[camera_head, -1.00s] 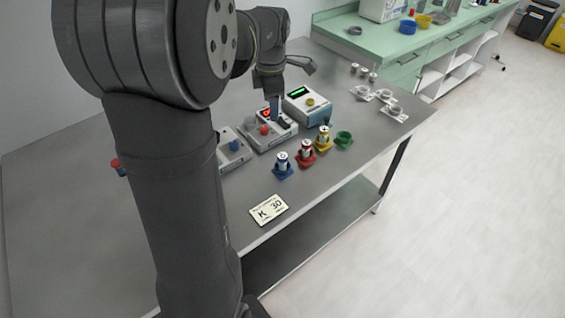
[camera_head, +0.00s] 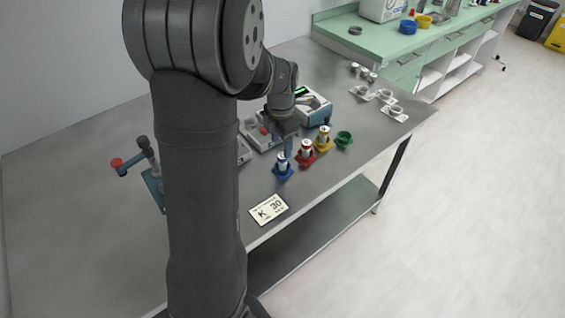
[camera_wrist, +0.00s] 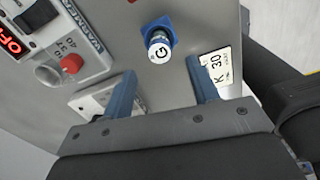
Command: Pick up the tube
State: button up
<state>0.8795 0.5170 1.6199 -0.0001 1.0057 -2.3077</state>
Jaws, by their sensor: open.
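A small white tube marked G (camera_wrist: 159,47) stands in a blue holder (camera_wrist: 165,24) in the wrist view. In the head view, a white tube (camera_head: 281,159) sits in the blue holder (camera_head: 283,172) near the front of the grey table. Similar tubes stand in a red holder (camera_head: 306,158) and a yellow holder (camera_head: 322,146). My gripper (camera_head: 288,147) is above and close to the blue holder. In the wrist view my gripper (camera_wrist: 162,82) is open, its two blue fingers spread and empty, with the G tube ahead between their lines.
A green holder (camera_head: 344,139) looks empty. A K 30 card (camera_head: 269,209) lies in front of the blue holder. Devices with knobs and a display (camera_head: 314,106) stand behind the tubes.

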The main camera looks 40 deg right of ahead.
aim_at(283, 163)
jog(key=shift+s+d+f, duration=0.1)
jog(key=shift+d+f, duration=0.05)
jog(key=shift+f, duration=1.4)
jog(key=shift+d+f, duration=0.1)
jog(key=shift+f, duration=1.4)
jog(key=c, duration=1)
